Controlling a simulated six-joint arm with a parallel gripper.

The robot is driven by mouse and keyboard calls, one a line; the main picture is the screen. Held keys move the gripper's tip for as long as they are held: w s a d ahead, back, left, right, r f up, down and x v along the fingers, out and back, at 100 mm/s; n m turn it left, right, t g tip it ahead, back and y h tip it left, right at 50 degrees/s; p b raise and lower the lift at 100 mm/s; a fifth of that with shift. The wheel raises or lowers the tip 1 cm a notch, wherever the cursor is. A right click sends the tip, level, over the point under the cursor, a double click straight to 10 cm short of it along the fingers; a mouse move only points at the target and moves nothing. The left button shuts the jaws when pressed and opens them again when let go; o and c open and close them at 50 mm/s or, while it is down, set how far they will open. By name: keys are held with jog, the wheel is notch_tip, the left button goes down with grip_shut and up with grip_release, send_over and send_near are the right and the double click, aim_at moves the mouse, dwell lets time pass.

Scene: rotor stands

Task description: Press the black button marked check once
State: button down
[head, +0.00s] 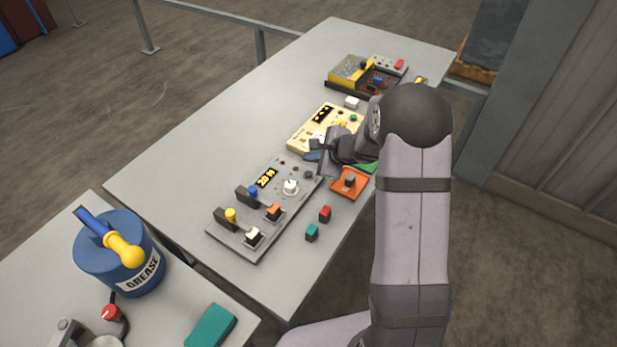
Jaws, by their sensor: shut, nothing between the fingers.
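A grey control panel (240,243) lies on the long table, with a lit display (267,177), a white knob (290,186) and several coloured switches. A small dark round button (308,174) sits near its upper right edge. I cannot read any label, so I cannot tell if this is the one marked check. My gripper (318,157) is shut and empty. In the picture it is just above the dark button, by the panel's upper right end. I cannot tell its height or whether it touches anything.
A cream panel (309,137) lies beyond my gripper, partly hidden by it. An orange tray (345,190) and red (325,214) and teal (312,232) blocks lie right of the grey panel. A yellow-and-black box (350,74) stands farther back. The table's left side is clear.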

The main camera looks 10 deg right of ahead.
jog(key=shift+f+b, duration=1.7)
jog(key=shift+f, duration=0.35)
jog(key=shift+f+b, duration=0.8)
jog(key=shift+b, duration=0.45)
dwell(1.2)
jog(key=shift+r, duration=0.1)
dwell(0.3)
jog(key=shift+r+p, duration=0.55)
jog(key=shift+r, duration=0.2)
jog(key=shift+r, duration=0.15)
jog(key=shift+r+p, duration=1.85)
jog(key=shift+r, duration=0.55)
